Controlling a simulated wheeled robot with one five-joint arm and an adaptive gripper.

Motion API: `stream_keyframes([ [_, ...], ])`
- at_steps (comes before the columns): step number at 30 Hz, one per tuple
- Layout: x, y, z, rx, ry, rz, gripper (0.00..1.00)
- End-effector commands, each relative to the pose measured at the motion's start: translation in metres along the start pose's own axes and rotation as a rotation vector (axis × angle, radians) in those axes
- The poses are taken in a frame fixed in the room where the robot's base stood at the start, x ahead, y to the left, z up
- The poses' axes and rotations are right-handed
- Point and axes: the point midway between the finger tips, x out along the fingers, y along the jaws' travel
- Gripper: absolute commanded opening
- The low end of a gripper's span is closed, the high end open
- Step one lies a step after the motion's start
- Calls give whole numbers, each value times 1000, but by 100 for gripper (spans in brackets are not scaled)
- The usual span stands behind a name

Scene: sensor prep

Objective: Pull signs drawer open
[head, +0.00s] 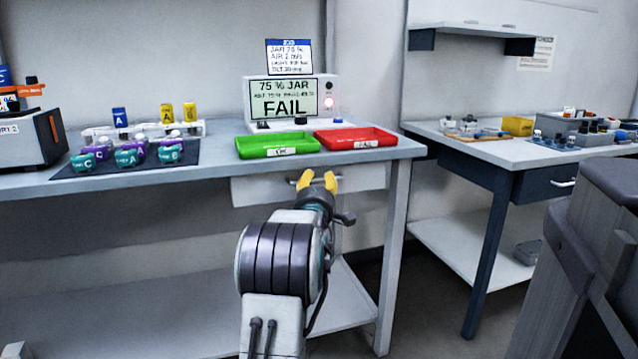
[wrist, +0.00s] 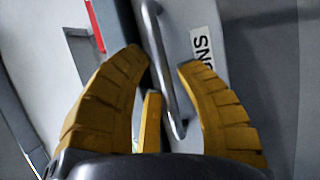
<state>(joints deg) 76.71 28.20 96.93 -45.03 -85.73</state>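The white drawer (head: 258,190) sits under the front edge of the grey bench. Its front looks close under the tabletop. In the wrist view the drawer front (wrist: 210,88) carries a label (wrist: 202,45) reading in part "SNS", the rest cut off by a finger. The metal bar handle (wrist: 168,65) runs between the yellow fingers of my gripper (wrist: 161,58). The fingers are spread, with a gap to the bar on each side. In the head view my gripper (head: 318,181) is in front of the drawer and hides part of the handle.
A green tray (head: 277,152) and a red tray (head: 355,146) stand above the drawer, near the bench edge. A tester reading FAIL (head: 290,101) is behind them. A bench leg (head: 392,255) stands to the right. A second bench (head: 560,155) is further right.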

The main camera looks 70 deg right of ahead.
Motion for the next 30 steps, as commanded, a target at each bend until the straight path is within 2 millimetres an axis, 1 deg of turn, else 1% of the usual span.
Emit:
stream_keyframes([
  [12, 2, 0, 0, 0, 0, -1, 32],
  [23, 2, 0, 0, 0, 0, -1, 0],
  [30, 2, 0, 0, 0, 0, -1, 0],
])
